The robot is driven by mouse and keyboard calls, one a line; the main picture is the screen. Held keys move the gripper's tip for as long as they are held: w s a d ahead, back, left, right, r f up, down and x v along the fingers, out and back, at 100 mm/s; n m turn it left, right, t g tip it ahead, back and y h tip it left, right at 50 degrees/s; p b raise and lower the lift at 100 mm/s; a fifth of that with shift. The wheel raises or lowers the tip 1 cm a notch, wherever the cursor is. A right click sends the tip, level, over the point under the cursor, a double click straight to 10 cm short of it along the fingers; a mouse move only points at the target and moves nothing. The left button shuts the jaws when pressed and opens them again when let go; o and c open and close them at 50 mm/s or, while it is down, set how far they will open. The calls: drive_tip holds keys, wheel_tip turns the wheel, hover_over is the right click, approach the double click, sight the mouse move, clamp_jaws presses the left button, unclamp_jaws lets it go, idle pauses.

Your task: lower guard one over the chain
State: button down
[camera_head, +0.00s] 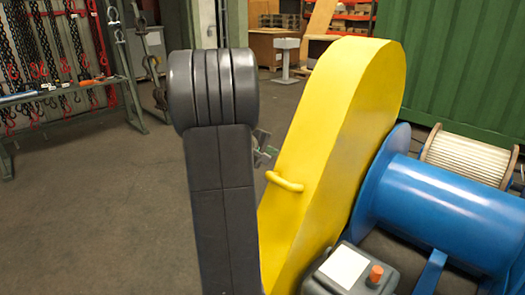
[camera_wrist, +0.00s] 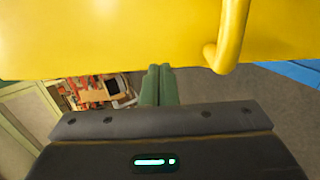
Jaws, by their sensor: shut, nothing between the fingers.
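Guard one, as I take it, is the tall yellow cover (camera_head: 345,120) with a rounded top, standing upright right of centre in the head view. It fills the top of the wrist view (camera_wrist: 110,35). Its yellow bar handle (camera_head: 285,181) sticks out on the near left side; it shows right of my fingers in the wrist view (camera_wrist: 228,40). My gripper (camera_wrist: 159,72) is shut and empty, its green fingers together, left of the handle and apart from it. My arm partly hides it in the head view (camera_head: 270,152). No drive chain shows; I cannot tell what is under the guard.
A blue drum (camera_head: 440,205) stands right of the guard, with a rope reel (camera_head: 465,158) behind it. A grey box with an orange knob (camera_head: 350,272) is at the front. A rack of hanging chains (camera_head: 60,60) is at left. The floor between is clear.

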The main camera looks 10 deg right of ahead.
sight(290, 156)
drive_tip(key=p+x, duration=0.1)
drive_tip(key=x, duration=0.7)
drive_tip(key=shift+w+d+f, duration=0.1)
drive_tip(key=shift+d+f, duration=0.05)
drive_tip(key=shift+d, duration=0.1)
